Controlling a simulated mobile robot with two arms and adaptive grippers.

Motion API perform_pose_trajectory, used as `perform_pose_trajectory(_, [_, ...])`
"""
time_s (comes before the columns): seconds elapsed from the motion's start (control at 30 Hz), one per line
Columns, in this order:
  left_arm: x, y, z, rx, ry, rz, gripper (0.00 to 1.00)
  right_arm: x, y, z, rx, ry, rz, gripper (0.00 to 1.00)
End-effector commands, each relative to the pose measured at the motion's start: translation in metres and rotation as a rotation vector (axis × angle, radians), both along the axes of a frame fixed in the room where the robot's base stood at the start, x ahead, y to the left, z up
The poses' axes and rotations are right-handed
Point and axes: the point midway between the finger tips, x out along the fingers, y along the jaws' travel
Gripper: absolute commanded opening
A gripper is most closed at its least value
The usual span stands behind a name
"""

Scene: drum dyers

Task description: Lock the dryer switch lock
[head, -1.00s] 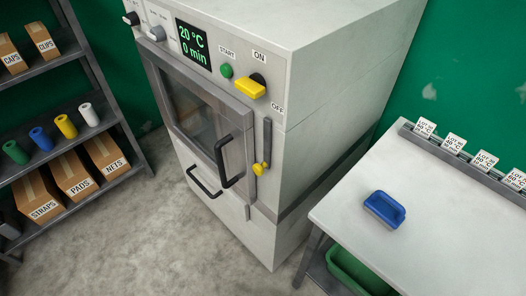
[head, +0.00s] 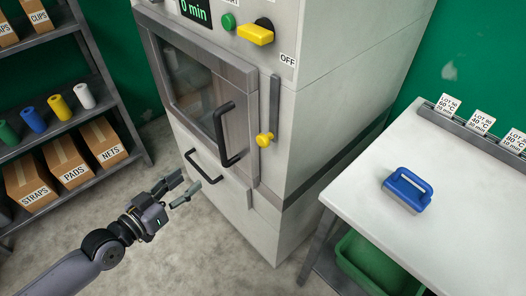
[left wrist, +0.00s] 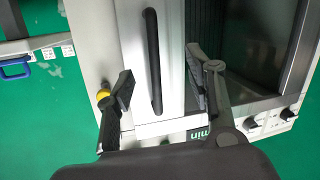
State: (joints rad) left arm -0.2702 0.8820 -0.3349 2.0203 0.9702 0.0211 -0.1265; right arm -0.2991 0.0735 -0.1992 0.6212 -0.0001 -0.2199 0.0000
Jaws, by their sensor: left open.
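A lever with a yellow knob (head: 264,139) hangs beside the door. A blue block with a loop handle (head: 408,189) lies on the table; what it is I cannot tell. My left gripper (head: 180,188) is open and empty, in front of the dryer, left of the black door handle (head: 228,135). In the left wrist view the open fingers (left wrist: 161,85) appear on either side of the door handle (left wrist: 153,60), without visible contact. A yellow part (left wrist: 102,95) is half hidden behind one finger.
The dryer door (head: 196,85) is shut, with a second black handle (head: 203,167) below. The table (head: 365,180) at the right holds several label cards along its back. A green bin (head: 370,262) is underneath. A shelf (head: 92,85) with rolls and boxes stands left.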

Motion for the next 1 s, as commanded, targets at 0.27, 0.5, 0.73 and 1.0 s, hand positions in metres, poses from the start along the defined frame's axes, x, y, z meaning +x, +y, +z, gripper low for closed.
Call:
perform_pose_trajectory(0.27, [-0.051, -0.067, 0.081, -0.157, -0.065, -0.205, 0.49, 0.0, -0.002, -0.026, -0.002, 0.001, 0.002, 0.4])
perform_pose_trajectory(0.5, [-0.051, -0.078, 0.094, -0.18, -0.072, -0.22, 0.49, -0.001, -0.005, -0.021, -0.007, 0.001, 0.003, 0.4])
perform_pose_trajectory(0.73, [-0.031, -0.097, 0.096, -0.183, -0.072, -0.22, 0.49, -0.001, -0.006, -0.009, -0.008, 0.001, 0.003, 0.4])
perform_pose_trajectory(1.0, [-0.001, -0.127, 0.096, -0.181, -0.071, -0.219, 0.49, -0.001, -0.006, 0.007, -0.008, 0.002, 0.003, 0.4])
